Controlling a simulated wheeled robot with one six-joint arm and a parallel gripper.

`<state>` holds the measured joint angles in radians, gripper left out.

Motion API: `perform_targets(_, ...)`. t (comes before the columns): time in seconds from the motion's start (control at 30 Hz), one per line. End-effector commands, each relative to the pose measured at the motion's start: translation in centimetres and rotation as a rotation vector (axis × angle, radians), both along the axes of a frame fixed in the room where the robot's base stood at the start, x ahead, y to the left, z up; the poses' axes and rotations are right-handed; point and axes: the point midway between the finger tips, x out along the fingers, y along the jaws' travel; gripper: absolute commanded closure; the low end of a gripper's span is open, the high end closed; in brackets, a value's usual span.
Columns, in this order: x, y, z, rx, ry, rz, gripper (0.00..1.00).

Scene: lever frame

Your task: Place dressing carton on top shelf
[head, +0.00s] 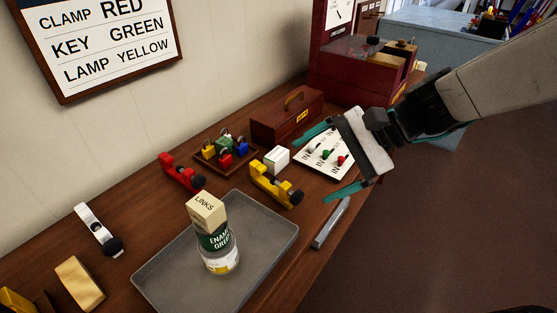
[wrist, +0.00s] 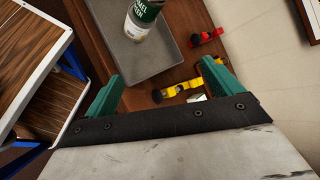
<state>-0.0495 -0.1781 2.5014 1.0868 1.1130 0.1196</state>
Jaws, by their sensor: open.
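No carton with readable "dressing" lettering shows. A small white box (head: 277,158) stands on the bench beside the yellow clamp (head: 276,184); I cannot tell whether it is the dressing carton. My gripper (head: 311,168) is open and empty, above the bench's right side, with its teal fingers apart. In the wrist view its fingers (wrist: 161,70) are spread, with the yellow clamp (wrist: 178,90) and part of a white item beyond them. Wooden shelf boards with white edges (wrist: 30,50) show at the left of the wrist view, one beyond the other.
Floor lies open at right.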

Motion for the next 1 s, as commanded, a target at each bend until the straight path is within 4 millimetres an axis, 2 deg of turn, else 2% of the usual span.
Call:
perform_targets(0.1, 4.9, 2.2, -2.1, 0.165, 0.173, -0.232, 0.09)
perform_targets(0.2, 9.1, 3.0, -4.6, 0.280, 0.313, -0.447, 0.09)
perform_targets(0.3, 12.8, 2.8, -7.7, 0.367, 0.436, -0.656, 0.09)
perform_targets(0.4, 15.5, 2.1, -10.7, 0.425, 0.529, -0.829, 0.09)
perform_targets(0.5, 17.0, 1.4, -13.0, 0.458, 0.588, -0.950, 0.09)
perform_targets(0.6, 17.8, 0.9, -14.3, 0.476, 0.618, -1.018, 0.09)
perform_targets(1.0, 19.9, 3.2, -16.2, 0.485, 0.631, -1.047, 0.09)
